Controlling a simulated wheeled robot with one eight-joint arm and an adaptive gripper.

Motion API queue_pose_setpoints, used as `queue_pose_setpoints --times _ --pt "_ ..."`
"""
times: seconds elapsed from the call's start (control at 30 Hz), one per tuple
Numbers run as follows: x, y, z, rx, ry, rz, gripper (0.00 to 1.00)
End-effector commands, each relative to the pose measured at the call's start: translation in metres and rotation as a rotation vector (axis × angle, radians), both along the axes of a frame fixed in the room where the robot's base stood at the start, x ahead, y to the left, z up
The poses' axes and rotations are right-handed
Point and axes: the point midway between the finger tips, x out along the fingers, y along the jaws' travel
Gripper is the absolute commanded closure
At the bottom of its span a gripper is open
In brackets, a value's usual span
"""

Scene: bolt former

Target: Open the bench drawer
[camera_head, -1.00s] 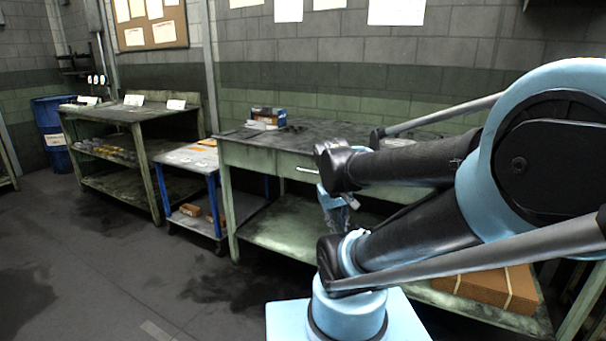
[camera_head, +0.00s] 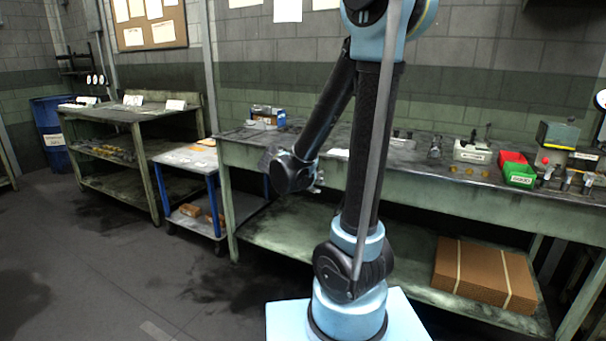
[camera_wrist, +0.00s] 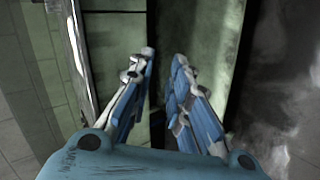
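The green workbench (camera_head: 250,155) runs across the middle and right of the head view. Its drawer front and handle are hidden there behind my arm. My gripper (camera_head: 317,184) points at the bench front, just below the top, and is small and partly hidden. In the wrist view, my gripper (camera_wrist: 162,58) has its two blue-and-silver fingers apart, with a narrow gap and nothing between the tips. Behind them is a green panel (camera_wrist: 115,45), seemingly the bench front, with a worn pale edge on its left. I cannot make out the handle or the distance to it.
The bench top holds a small box (camera_head: 266,117), a red bin (camera_head: 511,158) and a green bin (camera_head: 519,175). A brown carton (camera_head: 484,275) lies on its lower shelf. A blue-legged cart (camera_head: 190,158) stands to the left. The floor at the left is clear.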

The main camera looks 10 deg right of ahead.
Motion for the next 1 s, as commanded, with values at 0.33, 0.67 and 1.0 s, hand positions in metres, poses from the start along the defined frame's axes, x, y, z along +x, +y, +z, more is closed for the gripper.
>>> queue_pose_setpoints --times 0.33,0.67,1.0 --pt "0.052 0.062 0.002 -0.221 -0.131 0.145 0.82" --pt "0.068 0.103 0.001 -0.347 -0.221 0.224 0.82" --pt "0.083 0.097 -0.003 -0.36 -0.231 0.228 0.82"
